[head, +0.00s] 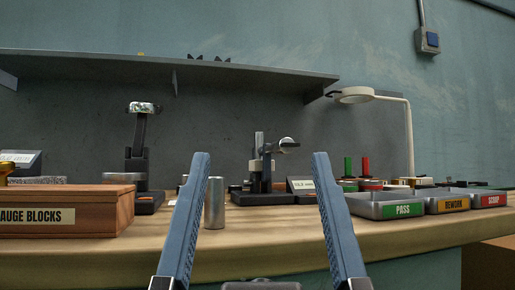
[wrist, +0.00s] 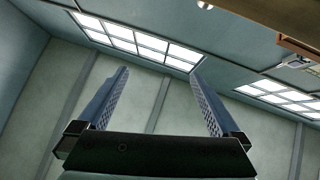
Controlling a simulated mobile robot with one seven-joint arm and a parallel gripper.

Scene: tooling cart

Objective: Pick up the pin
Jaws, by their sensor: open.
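A silver metal cylinder, which looks like the pin (head: 215,203), stands upright on the wooden bench in the head view, left of centre. My gripper (head: 260,156) is open and empty in front of the bench, its two blue fingers wide apart. The pin shows just right of the left finger, partly close to its edge in the picture; I cannot tell the depth gap. In the wrist view my gripper (wrist: 159,72) has nothing between its fingers, with wall and ceiling lights behind. A small shiny thing at that view's top edge is too cut off to name.
A wooden gauge block box (head: 104,210) stands left of the pin. A dark stand (head: 262,170) is behind, between the fingers in the picture. The PASS tray (head: 375,210), REWORK tray (head: 436,208) and a lamp (head: 408,130) are at right. The bench front (head: 290,240) is clear.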

